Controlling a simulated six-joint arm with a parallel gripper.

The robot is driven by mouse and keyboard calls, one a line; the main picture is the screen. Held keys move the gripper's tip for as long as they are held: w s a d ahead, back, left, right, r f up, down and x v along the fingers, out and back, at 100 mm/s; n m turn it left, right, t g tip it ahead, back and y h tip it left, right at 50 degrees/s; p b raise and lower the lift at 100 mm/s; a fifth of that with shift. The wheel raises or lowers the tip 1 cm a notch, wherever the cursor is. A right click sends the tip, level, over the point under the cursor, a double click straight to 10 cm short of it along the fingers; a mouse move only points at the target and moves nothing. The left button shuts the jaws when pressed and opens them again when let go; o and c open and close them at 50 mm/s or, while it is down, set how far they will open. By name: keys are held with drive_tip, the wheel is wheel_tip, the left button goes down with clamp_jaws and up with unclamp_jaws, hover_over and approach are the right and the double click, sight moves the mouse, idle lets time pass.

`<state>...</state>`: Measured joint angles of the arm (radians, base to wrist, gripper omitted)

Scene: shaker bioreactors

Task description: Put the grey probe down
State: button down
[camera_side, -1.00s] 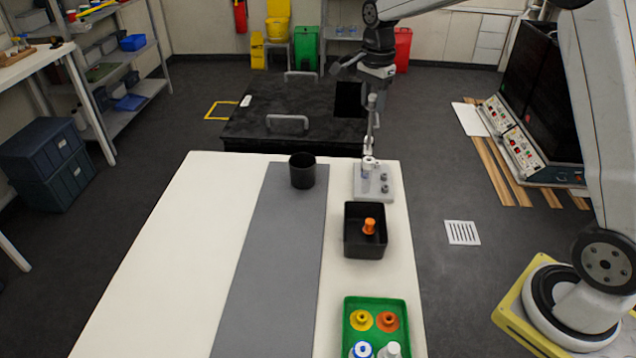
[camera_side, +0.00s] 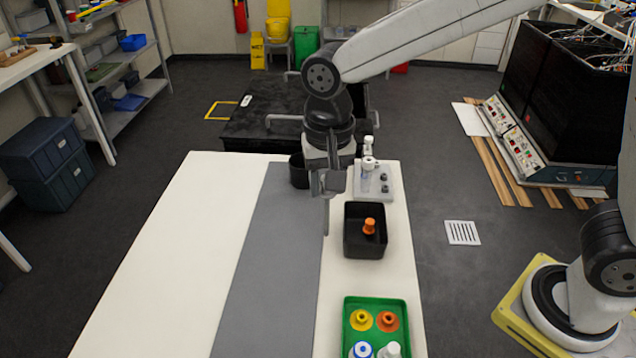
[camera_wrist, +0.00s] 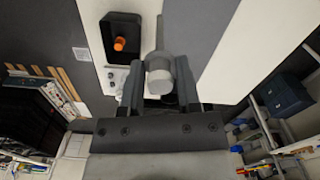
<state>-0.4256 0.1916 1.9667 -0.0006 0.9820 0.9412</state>
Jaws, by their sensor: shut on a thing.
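My gripper (camera_side: 328,188) is shut on the grey probe (camera_side: 326,218), which hangs upright as a thin rod over the right edge of the grey strip (camera_side: 265,280). Its lower tip appears above or near the table; I cannot tell whether it touches. In the wrist view my gripper (camera_wrist: 160,82) has the probe's round light-grey head (camera_wrist: 159,72) between its two fingers. A pale stand (camera_side: 375,190) with a white-topped vessel (camera_side: 368,163) is to the right.
A black bin (camera_side: 364,249) holding an orange piece (camera_side: 369,226) stands just right of the probe. A green tray (camera_side: 376,302) with yellow and orange pieces and bottles is nearer the front. The white table (camera_side: 180,250) left of the grey strip is clear.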

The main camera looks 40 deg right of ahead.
drive_tip(key=s+a+f+n, duration=0.1)
drive_tip(key=s+a+n, duration=0.5)
drive_tip(key=s, duration=0.4)
drive_tip(key=shift+s+f, duration=0.15)
drive_tip(key=shift+s, duration=0.2)
drive_tip(key=shift+w, duration=0.1)
drive_tip(key=w+a+f, duration=0.7)
drive_tip(key=w+f, duration=0.2)
drive_tip(key=w, duration=0.2)
drive_tip(key=shift+w+f, duration=0.15)
drive_tip(key=shift+w+a+f, duration=0.1)
drive_tip(key=shift+w+f, duration=0.05)
drive_tip(key=shift+f, duration=0.8)
drive_tip(key=shift+w+f, duration=0.1)
drive_tip(key=shift+f, duration=0.8)
drive_tip(key=shift+f, duration=0.1)
